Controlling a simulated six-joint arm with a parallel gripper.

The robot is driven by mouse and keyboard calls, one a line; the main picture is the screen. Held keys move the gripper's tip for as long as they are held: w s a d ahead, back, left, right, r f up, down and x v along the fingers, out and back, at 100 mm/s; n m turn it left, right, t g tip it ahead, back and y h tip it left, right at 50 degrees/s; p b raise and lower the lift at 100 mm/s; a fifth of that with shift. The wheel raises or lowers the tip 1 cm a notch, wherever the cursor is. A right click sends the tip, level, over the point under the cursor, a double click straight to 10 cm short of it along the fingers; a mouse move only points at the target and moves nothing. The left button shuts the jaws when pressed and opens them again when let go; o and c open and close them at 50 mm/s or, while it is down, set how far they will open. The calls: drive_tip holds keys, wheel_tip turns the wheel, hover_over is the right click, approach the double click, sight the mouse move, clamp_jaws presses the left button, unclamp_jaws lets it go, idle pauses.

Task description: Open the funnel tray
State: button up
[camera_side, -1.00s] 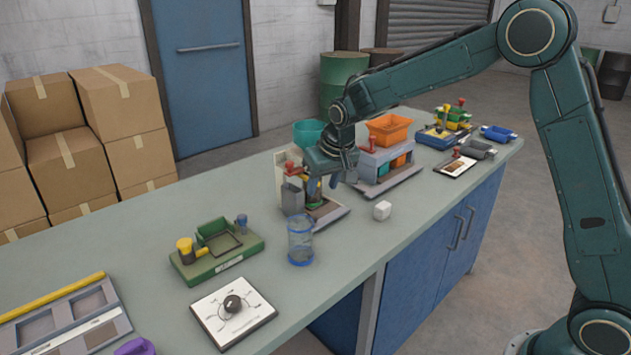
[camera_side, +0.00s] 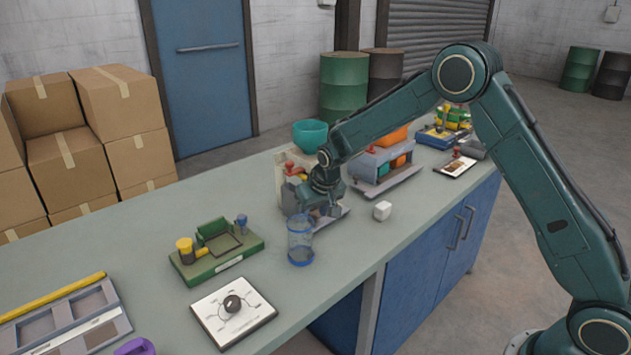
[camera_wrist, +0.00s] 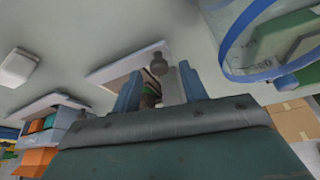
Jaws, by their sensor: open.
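My gripper (camera_side: 328,208) is low over the front of a small station with a pale back panel (camera_side: 282,168) and a red knob (camera_side: 289,165). In the wrist view its two blue-grey fingers (camera_wrist: 160,88) stand apart. A round grey-brown knob (camera_wrist: 158,65) shows between the fingertips, in front of a light-edged tray-like part (camera_wrist: 125,64) with a brown inside. I cannot tell whether the fingers touch the knob. I cannot tell for sure which part is the funnel tray. The arm hides much of the station in the side view.
A clear cup with blue bands (camera_side: 300,242) stands close in front of the gripper, and looms at upper right in the wrist view (camera_wrist: 250,40). A green fixture (camera_side: 220,255) is left.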

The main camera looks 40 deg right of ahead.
drive_tip(key=shift+f, duration=0.1)
clamp_jaws()
drive_tip(key=shift+s, duration=5.55)
unclamp_jaws()
